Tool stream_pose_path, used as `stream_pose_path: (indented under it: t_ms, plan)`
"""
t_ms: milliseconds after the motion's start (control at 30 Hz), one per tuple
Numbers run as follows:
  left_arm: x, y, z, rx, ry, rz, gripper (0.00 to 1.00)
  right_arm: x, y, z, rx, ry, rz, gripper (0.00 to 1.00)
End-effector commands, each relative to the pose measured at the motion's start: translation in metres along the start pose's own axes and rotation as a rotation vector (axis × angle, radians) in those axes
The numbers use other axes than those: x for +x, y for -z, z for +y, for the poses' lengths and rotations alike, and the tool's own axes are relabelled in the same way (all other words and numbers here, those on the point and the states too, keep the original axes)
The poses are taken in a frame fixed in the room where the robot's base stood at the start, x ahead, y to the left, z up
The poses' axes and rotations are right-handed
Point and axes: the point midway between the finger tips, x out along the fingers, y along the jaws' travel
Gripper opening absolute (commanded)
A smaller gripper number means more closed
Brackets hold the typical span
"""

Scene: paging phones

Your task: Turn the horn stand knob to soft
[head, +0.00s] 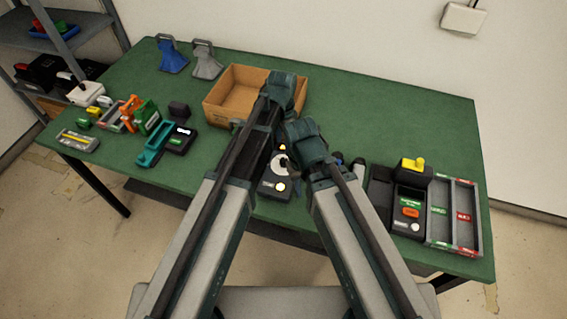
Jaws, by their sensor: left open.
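A dark device with a round pale dial (280,164) stands between my two arms. It has a yellow part above the dial and a yellow light below. I take it for the horn stand, but my arms cover its sides and the knob's setting is not readable. My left gripper (281,92) is open, above the front right part of the cardboard box; its fingers are mostly hidden. My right gripper (303,142) is lower, close beside the dial's upper right; its fingers are hidden and contact cannot be told.
An open cardboard box (228,92) lies behind my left arm. A black unit with a yellow top (408,205) and a divided tray (466,215) stand at the right. Several phones and small parts crowd the left. The green table (385,115) is clear at the back right.

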Motion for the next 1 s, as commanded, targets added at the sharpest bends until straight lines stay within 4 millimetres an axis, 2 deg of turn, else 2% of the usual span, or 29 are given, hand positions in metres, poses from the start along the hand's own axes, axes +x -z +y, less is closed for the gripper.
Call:
stream_pose_path:
  t_ms: [33,500,667,933,1000]
  plan:
    - [0.015,0.0,0.0,0.0,0.0,0.0,0.65,0.015,0.001,-0.001,0.0,0.0,0.0,0.37]
    - [0.076,0.0,0.0,0.0,0.0,0.0,0.65,0.075,0.004,-0.007,0.0,0.0,0.0,0.37]
    - [0.083,0.0,0.0,0.0,0.0,0.0,0.65,0.082,0.005,-0.008,0.0,0.0,0.0,0.37]
    - [0.082,0.0,0.0,0.0,0.0,0.0,0.65,0.081,0.005,-0.008,0.0,0.0,0.0,0.37]
    - [0.082,0.0,0.0,0.0,0.0,0.0,0.55,0.081,0.005,-0.008,0.0,0.0,0.0,0.37]
